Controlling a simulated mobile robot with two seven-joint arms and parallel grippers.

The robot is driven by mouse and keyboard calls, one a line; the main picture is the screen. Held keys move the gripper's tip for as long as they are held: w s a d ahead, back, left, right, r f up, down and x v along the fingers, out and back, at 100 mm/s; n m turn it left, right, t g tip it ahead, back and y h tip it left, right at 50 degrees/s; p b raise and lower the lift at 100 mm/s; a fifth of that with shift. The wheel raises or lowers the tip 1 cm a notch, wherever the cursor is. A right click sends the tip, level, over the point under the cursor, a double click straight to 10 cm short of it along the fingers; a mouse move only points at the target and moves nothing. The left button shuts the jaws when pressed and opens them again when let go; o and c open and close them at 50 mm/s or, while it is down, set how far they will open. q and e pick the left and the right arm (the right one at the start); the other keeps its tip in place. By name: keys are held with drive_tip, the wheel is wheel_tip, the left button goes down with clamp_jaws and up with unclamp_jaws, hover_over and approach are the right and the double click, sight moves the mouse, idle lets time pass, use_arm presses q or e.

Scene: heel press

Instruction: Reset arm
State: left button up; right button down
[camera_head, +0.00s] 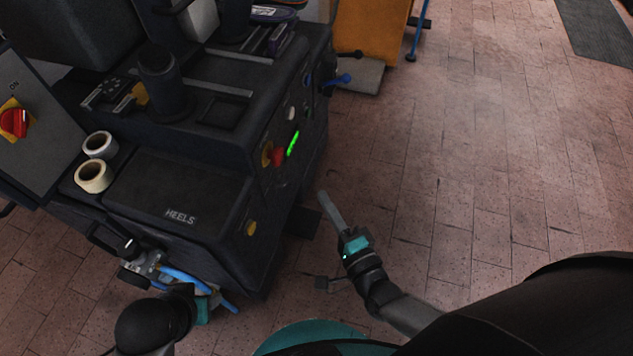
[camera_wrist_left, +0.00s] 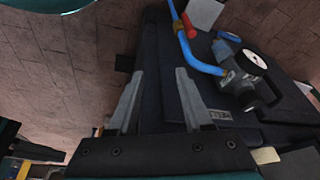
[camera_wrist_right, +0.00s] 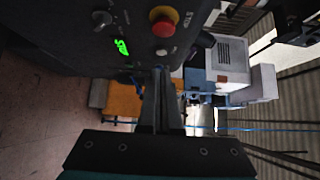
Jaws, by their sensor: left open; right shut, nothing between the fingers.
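My right gripper (camera_head: 323,195) is shut and empty, its fingers together and pointing up-left over the brick floor, to the right of the black heel press (camera_head: 215,207). In the right wrist view its closed fingers (camera_wrist_right: 161,80) appear below the press's control panel (camera_wrist_right: 120,30), touching nothing that I can make out. My left gripper (camera_wrist_left: 156,85) is open and empty, its two fingers apart in front of the dark press side. In the head view the left wrist is low at the press's front left, and its fingers are hard to make out.
A pressure gauge (camera_wrist_left: 256,62) with a blue hose (camera_wrist_left: 190,48) sits close to the left gripper. Two tape rolls (camera_head: 94,176) rest on the press's left ledge. A red knob (camera_head: 277,156) is on the panel. The floor (camera_head: 450,150) to the right is clear.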

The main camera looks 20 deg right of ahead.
use_arm(q)
drive_tip(key=shift+f, duration=0.25)
use_arm(e)
drive_tip(key=shift+s+d, duration=0.1)
drive_tip(key=shift+s, duration=0.4)
